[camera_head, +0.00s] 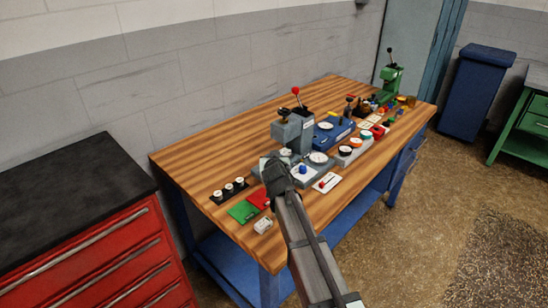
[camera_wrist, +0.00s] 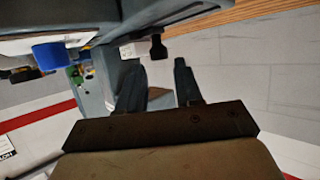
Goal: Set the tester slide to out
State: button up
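The grey bench tester (camera_head: 293,133) stands on the wooden bench, with a red-tipped lever on top and a grey base with a round white dial and a blue knob (camera_head: 302,169). A white plate with a red knob (camera_head: 326,182) lies at the base's front right; I cannot tell whether this is the tester slide, nor its setting. My gripper (camera_head: 275,165) is over the left part of the base and hides some of it. In the wrist view my gripper (camera_wrist: 158,82) has its fingers apart, with nothing clearly between them. A blue knob (camera_wrist: 52,56) shows at upper left, beside grey tester parts.
On the bench (camera_head: 190,163), a green card (camera_head: 242,211), a red card (camera_head: 258,198) and a small white box (camera_head: 263,225) lie left of my arm. A dark rack of white pieces (camera_head: 229,190) is behind them. A blue device (camera_head: 334,132) and a green press (camera_head: 388,84) stand farther right.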

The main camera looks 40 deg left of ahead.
jog(key=shift+x, duration=1.9)
grip_shut()
